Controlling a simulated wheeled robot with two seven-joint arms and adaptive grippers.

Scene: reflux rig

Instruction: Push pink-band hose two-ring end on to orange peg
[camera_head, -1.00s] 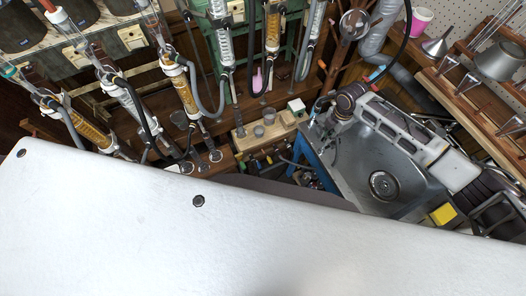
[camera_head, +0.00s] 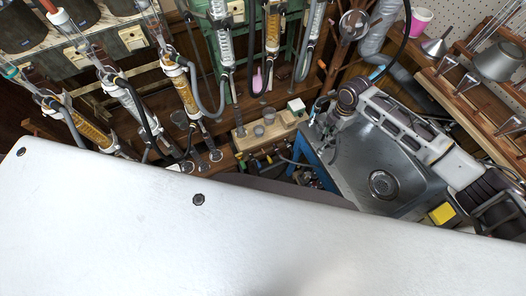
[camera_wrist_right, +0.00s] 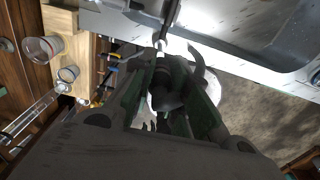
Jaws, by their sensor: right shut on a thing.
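My right gripper (camera_head: 324,110) is over the left corner of the sink in the head view, small and partly hidden by its own wrist. In the right wrist view its two green-grey fingers (camera_wrist_right: 168,85) close around a dark, rounded piece, which looks like a hose end (camera_wrist_right: 166,98). I cannot make out its rings or a pink band. A small orange spot (camera_head: 321,64) shows on the wooden frame behind the gripper; I cannot tell whether it is the orange peg. My left gripper is not in view.
The steel sink (camera_head: 384,165) lies below my right arm. A wooden block (camera_head: 260,132) with small cups stands left of the gripper. Glass condensers (camera_head: 185,90) with grey and black hoses hang at the left. A round glass flask (camera_head: 355,22) is above the gripper.

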